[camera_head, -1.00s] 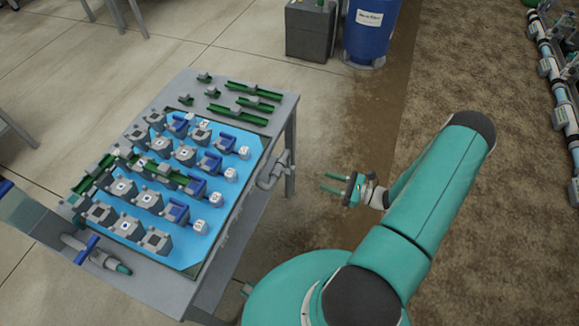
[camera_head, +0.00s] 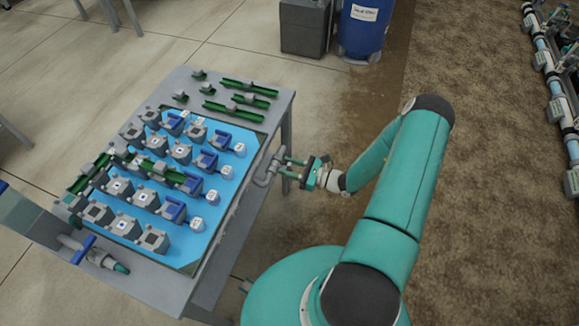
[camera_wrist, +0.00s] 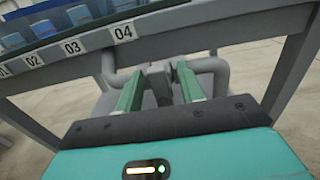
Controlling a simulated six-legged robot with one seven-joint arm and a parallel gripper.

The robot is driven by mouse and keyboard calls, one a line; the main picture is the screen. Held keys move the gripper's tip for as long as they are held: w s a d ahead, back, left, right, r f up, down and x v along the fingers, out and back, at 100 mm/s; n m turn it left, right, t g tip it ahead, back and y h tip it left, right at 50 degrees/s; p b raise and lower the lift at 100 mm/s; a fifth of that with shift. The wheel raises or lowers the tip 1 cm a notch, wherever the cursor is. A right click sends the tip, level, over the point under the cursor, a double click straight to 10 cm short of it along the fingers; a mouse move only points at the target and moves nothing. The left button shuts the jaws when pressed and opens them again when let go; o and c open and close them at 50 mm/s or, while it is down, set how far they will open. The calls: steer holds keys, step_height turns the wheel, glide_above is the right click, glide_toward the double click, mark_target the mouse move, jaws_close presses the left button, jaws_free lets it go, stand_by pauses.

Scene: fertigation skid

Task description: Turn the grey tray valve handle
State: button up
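The grey tray valve (camera_head: 265,177) sits on the right side of the table, on a grey pipe. In the wrist view its grey handle (camera_wrist: 159,84) stands below the table edge, near the label 04. My gripper (camera_head: 291,168) is at the valve, pointing toward the table. In the wrist view the two green fingers of my gripper (camera_wrist: 159,76) are apart, one on each side of the handle. A narrow gap shows beside the handle, so it does not look clamped. The fingertips' exact depth along the handle is hard to tell.
The grey table (camera_head: 262,75) carries a blue tray (camera_head: 238,171) with several grey and blue blocks. A table leg (camera_wrist: 292,62) stands right of the valve in the wrist view. A blue barrel (camera_head: 364,38) and a grey box (camera_head: 304,30) stand behind.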

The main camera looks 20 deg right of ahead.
steer(key=shift+c, duration=0.5)
jaws_close()
